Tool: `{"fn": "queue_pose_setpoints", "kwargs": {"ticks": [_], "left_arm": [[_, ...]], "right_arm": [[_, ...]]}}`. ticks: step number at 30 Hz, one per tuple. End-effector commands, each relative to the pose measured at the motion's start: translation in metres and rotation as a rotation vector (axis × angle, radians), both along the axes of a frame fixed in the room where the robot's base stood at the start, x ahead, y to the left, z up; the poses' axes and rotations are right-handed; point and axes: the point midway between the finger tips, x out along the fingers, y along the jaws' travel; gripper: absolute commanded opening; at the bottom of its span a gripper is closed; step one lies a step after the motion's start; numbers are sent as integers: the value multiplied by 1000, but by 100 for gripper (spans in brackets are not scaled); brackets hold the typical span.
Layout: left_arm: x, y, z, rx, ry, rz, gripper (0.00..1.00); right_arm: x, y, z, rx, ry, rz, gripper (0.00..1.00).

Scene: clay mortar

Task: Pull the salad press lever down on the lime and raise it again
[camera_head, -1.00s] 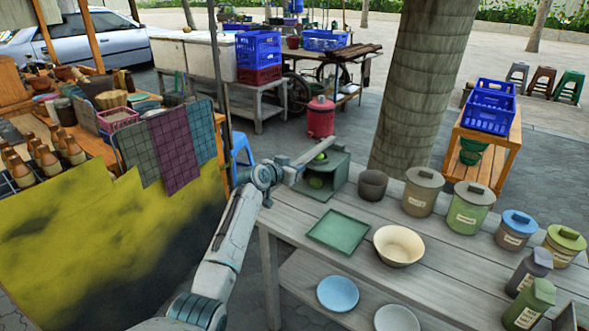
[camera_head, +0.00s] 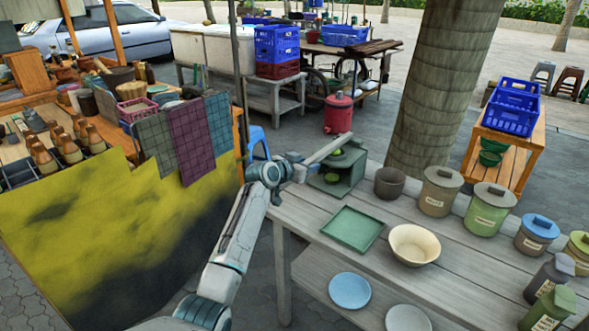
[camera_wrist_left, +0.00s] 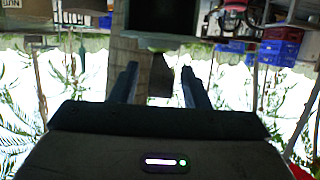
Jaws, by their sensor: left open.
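The salad press (camera_head: 352,172) is a green box-like stand at the back left of the grey plank table. Its long grey lever (camera_head: 330,148) slants up to the right above it. A round green lime (camera_head: 331,178) shows in the press opening, and another green shape shows under the lever. My left gripper (camera_head: 302,168) is at the lever's lower left end, left of the press. In the left wrist view its fingers (camera_wrist_left: 158,88) stand apart, with a dark piece between them; I cannot tell whether they touch the lever. My right gripper is not in view.
On the table (camera_head: 320,235) are a green tray (camera_head: 353,230), a cream bowl (camera_head: 414,244), a dark pot (camera_head: 390,183) and several lidded canisters and bottles. Plates lie on the lower shelf. A tree trunk (camera_head: 440,90) stands behind. A yellow-draped stall (camera_head: 120,240) is on the left.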

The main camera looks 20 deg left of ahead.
Motion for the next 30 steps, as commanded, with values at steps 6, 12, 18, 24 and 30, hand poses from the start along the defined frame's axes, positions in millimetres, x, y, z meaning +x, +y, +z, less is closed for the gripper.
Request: {"fn": "queue_pose_setpoints", "kwargs": {"ticks": [6, 12, 18, 24, 30], "left_arm": [[-37, 15, 10, 2, -2, 1, 42], [-60, 23, 18, 2, 0, 0, 42], [-68, 25, 21, 0, 2, 0, 42], [-68, 25, 21, 0, 2, 0, 42], [-68, 25, 21, 0, 2, 0, 42]], "right_arm": [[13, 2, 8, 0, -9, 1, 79], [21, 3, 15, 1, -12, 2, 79], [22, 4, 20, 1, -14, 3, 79], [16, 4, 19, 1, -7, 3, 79], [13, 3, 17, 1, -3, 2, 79]]}}
